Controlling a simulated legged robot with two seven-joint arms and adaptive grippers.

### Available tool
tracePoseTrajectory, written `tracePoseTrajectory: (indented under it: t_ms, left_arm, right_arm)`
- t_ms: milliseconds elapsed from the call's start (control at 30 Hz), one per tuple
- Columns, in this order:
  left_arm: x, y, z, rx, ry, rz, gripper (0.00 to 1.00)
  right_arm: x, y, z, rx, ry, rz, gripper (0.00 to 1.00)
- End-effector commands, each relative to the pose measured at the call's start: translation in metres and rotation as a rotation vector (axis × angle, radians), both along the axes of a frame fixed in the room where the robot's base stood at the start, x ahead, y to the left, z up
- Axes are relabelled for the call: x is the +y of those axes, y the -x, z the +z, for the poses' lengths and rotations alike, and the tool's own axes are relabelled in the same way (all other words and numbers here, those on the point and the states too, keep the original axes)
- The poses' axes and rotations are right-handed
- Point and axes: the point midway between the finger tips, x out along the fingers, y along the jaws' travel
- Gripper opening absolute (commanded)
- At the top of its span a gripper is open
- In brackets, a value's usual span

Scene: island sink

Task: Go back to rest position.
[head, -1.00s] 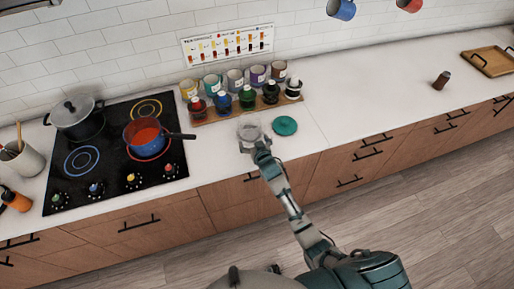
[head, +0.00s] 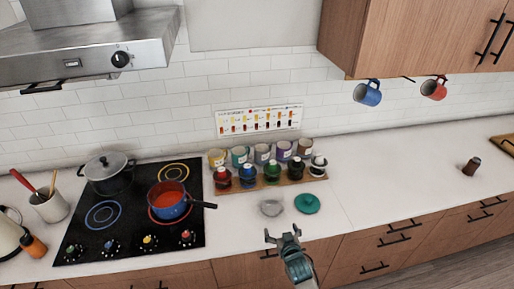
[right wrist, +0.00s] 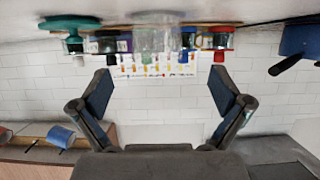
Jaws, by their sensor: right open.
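My right gripper (head: 284,236) is open and empty, low in the head view, in front of the counter edge. Its two spread fingers also show in the right wrist view (right wrist: 157,95), with nothing between them. A clear glass bowl (head: 271,208) stands on the white counter just beyond the gripper, apart from it. A green round lid (head: 307,203) lies on the counter to the right of the bowl. My left gripper is not in view.
A wooden rack (head: 262,187) with several coloured bottles and jars stands behind the bowl. The black cooktop (head: 128,234) at left bears a blue pot (head: 172,208) with red contents and a lidded grey pot (head: 107,176). Blue and red mugs hang under the cabinet (head: 408,35). Counter at right is mostly clear.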

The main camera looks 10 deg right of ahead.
Motion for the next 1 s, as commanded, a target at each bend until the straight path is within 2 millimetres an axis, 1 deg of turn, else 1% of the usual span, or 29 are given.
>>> tracePoseTrajectory:
  t_ms: [67,133,167,267,300,367,400,500,600,733,900,967,1000]
  left_arm:
    - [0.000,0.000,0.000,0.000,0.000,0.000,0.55]
    - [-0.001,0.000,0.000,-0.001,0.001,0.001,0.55]
    - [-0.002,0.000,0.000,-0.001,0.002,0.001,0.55]
    - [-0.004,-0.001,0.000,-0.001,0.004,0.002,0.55]
    - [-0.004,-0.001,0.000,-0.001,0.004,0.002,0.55]
    - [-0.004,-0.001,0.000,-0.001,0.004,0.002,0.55]
    - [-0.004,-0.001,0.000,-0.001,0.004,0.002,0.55]
    - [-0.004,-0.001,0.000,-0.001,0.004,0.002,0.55]
    - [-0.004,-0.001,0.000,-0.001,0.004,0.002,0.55]
    - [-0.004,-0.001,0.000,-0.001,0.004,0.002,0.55]
    - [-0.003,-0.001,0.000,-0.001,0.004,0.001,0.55]
    - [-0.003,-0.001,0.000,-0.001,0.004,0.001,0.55]
    - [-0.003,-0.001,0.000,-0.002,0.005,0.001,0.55]
  right_arm:
    - [0.000,0.001,-0.001,0.005,0.001,0.000,1.00]
    - [-0.001,0.010,-0.009,0.032,0.005,-0.002,1.00]
    - [-0.002,0.018,-0.015,0.055,0.008,-0.002,1.00]
    - [-0.009,0.059,-0.044,0.176,0.024,-0.003,1.00]
    - [-0.012,0.081,-0.058,0.240,0.032,-0.001,1.00]
    - [-0.016,0.115,-0.074,0.331,0.044,0.006,1.00]
    - [-0.019,0.135,-0.083,0.388,0.053,0.011,1.00]
    - [-0.023,0.178,-0.098,0.503,0.069,0.027,1.00]
    - [-0.026,0.215,-0.108,0.598,0.080,0.044,1.00]
    - [-0.030,0.259,-0.115,0.705,0.096,0.067,1.00]
    - [-0.033,0.311,-0.118,0.835,0.111,0.100,1.00]
    - [-0.034,0.326,-0.120,0.875,0.116,0.112,1.00]
    - [-0.033,0.319,-0.134,0.875,0.116,0.112,1.00]
